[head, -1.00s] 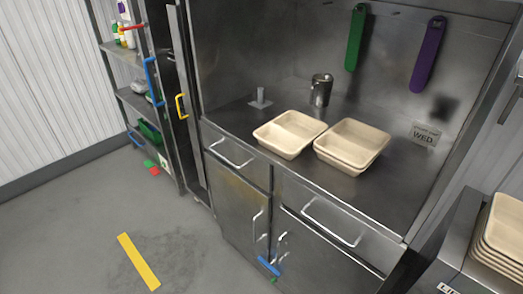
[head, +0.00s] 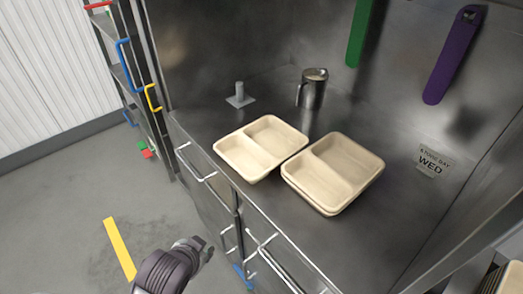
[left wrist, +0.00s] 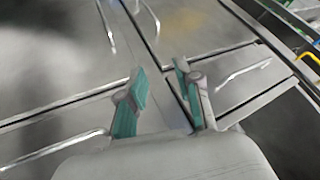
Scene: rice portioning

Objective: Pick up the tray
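Two beige two-compartment trays are on the steel counter in the head view. The left tray (head: 262,146) looks single and empty. The right tray (head: 332,172) sits on at least one more like it, and its compartments look empty. My left arm comes in at the bottom of the head view, its gripper end (head: 190,252) in front of the counter and apart from the trays. In the left wrist view my left gripper (left wrist: 160,77) has its two green-padded fingers apart with nothing between them, facing the drawer and cabinet fronts. My right gripper is not in view.
A metal jug (head: 312,90) and a small grey upright post on a base (head: 239,96) stand behind the trays. Green (head: 359,35) and purple (head: 455,55) strips hang on the back wall. More trays (head: 508,280) show at lower right. Drawer handles (head: 195,162) stick out below the counter edge.

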